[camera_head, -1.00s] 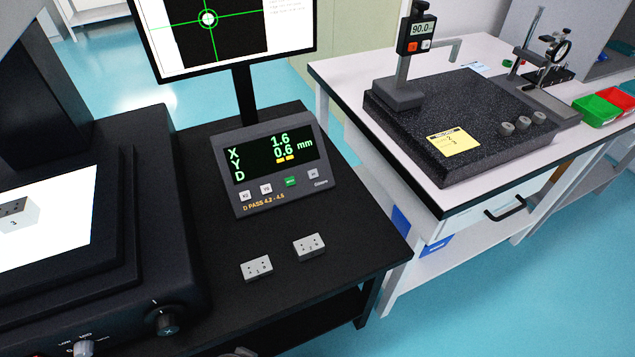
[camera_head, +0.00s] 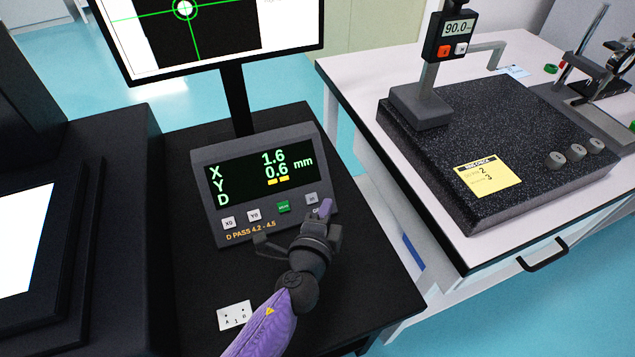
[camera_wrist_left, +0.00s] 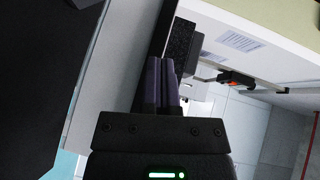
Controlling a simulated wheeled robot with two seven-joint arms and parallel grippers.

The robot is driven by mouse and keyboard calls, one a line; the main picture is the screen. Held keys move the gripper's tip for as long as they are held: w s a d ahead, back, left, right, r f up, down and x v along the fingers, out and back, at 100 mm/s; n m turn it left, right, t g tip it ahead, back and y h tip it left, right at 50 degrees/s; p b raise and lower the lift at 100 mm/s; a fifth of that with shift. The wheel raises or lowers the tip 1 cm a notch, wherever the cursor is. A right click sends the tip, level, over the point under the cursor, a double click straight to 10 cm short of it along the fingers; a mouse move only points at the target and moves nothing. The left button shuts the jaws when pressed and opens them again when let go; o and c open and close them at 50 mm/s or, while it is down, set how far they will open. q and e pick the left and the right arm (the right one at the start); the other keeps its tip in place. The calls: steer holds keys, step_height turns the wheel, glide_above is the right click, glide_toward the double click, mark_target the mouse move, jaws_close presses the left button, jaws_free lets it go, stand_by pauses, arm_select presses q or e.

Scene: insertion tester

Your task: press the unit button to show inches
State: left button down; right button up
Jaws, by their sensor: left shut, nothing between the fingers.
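The readout box (camera_head: 264,180) stands on the black bench and shows X 1.6, Y 0.6 and a D row, with "mm" at the right of its screen. Along its lower front are two white buttons, a green button (camera_head: 284,207) and a grey button (camera_head: 312,199) at the right end, which looks like the unit button. My left gripper (camera_head: 325,208) is shut and empty, its purple fingertips just right of and below the grey button. I cannot tell whether they touch the panel. The shut fingers also show in the left wrist view (camera_wrist_left: 160,85). My right gripper is not in view.
A monitor (camera_head: 230,75) stands behind the readout. A black machine (camera_head: 110,220) is at the left. To the right, a white table (camera_head: 352,92) carries a granite plate (camera_head: 510,130) with a gauge stand.

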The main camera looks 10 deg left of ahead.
mark_target(312, 198)
arm_select(q)
steer(key=w+a+f+b, duration=0.1)
steer(key=f, duration=0.1)
steer(key=w+a+f+b, duration=0.1)
steer(key=w+b, duration=0.1)
steer(key=w+a+f+b, duration=0.1)
steer(key=f+b, duration=0.1)
steer(key=shift+w+a+f, duration=0.1)
steer(key=shift+w+f, duration=0.1)
steer(key=shift+f, duration=0.1)
steer(key=shift+w+a+f+b, duration=0.15)
steer(key=shift+w+a+b, duration=0.1)
steer(key=shift+w+b, duration=0.15)
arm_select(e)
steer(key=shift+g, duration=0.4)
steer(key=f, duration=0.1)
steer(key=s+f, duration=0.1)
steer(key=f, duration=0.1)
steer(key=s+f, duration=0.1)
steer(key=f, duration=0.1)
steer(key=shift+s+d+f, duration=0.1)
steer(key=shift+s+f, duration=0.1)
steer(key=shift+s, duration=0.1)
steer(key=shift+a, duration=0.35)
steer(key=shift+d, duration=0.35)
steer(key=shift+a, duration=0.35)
